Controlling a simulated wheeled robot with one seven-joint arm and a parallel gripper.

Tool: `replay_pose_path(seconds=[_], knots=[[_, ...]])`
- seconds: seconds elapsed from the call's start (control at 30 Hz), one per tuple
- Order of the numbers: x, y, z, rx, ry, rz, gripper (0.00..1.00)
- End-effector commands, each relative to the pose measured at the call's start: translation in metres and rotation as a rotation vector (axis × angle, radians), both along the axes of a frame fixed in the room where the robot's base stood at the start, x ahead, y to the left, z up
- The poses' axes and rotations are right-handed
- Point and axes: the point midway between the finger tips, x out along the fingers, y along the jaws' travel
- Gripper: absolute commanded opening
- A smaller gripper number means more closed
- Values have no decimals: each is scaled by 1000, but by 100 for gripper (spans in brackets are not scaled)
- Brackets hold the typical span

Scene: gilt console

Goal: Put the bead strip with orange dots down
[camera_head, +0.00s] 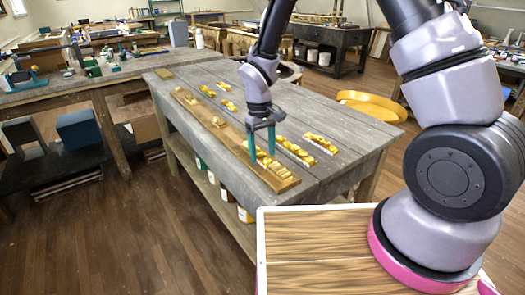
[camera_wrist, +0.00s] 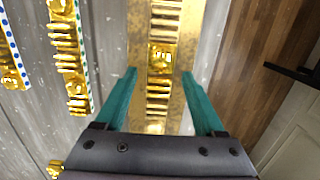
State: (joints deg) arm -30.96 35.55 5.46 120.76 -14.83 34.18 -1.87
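My gripper (camera_head: 261,154) is open, its two teal fingers standing low over the near end of a long gilt board (camera_head: 228,138). In the wrist view my gripper (camera_wrist: 158,74) has its fingers wide apart, one on each side of the board (camera_wrist: 185,45). Gold ribbed and square ornament pieces (camera_wrist: 159,58) lie in a line along the board's middle, between the fingers with gaps on both sides. I cannot make out orange dots on any strip. A gold strip edged with blue-green dots (camera_wrist: 68,45) and another with blue dots (camera_wrist: 12,60) lie left of the board.
The board lies along the left edge of a grey wooden table (camera_head: 345,115). Several gold strips (camera_head: 296,152) lie on the tabletop to its right, with bare wood around them. Jars (camera_head: 245,214) stand on the shelf below.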

Motion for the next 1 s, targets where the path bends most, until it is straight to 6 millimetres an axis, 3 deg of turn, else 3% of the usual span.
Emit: replay_pose_path(seconds=[0.23, 0.7, 1.0], knots=[[2, 1, 17, 2, -3, -1, 71], [9, 6, 108, 2, -2, 0, 71], [10, 6, 123, 0, -1, -2, 71]])
